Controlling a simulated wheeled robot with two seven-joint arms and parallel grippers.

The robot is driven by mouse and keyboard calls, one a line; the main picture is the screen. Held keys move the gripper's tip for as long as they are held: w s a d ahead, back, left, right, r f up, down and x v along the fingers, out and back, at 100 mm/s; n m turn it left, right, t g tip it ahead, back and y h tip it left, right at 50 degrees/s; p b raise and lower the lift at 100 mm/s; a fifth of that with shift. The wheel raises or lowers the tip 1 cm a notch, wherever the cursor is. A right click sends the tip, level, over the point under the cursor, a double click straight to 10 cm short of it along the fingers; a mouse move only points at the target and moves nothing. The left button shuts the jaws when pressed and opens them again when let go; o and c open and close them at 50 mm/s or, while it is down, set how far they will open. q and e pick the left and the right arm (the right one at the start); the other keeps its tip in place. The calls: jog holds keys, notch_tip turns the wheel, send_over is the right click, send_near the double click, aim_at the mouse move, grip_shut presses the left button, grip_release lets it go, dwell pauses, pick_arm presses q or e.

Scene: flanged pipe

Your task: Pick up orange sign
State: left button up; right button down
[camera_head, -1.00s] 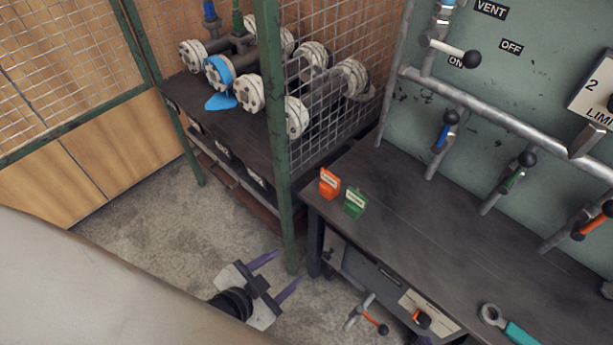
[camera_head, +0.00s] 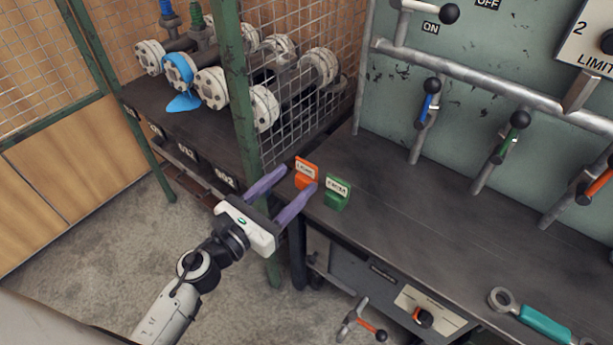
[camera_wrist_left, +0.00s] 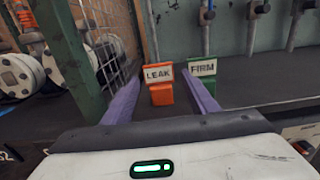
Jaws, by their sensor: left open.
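The orange sign (camera_head: 306,172) stands upright on the left end of the dark workbench (camera_head: 420,235). In the left wrist view the orange sign (camera_wrist_left: 160,84) reads "LEAK" and shows between my two purple fingers. My left gripper (camera_head: 292,193) is open and empty, its fingertips at the bench's near left corner, close to the sign. In the left wrist view my left gripper (camera_wrist_left: 165,92) points toward the sign. The green sign (camera_head: 337,192) stands just right of the orange one; it reads "FIRM" in the left wrist view (camera_wrist_left: 203,77). My right gripper is not in view.
A green post (camera_head: 238,100) with wire mesh stands just left of the signs. Flanged pipes (camera_head: 210,85) with a blue leak lie behind it. A teal-handled wrench (camera_head: 545,325) lies at the bench's right front. Valve levers (camera_head: 428,105) line the back panel. The middle of the bench is clear.

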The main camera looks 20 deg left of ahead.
aim_at(305, 169)
pick_arm(q)
jog(key=x, duration=0.6)
jog(key=shift+a+f, duration=0.1)
jog(key=shift+a, duration=0.05)
jog(key=c, duration=0.9)
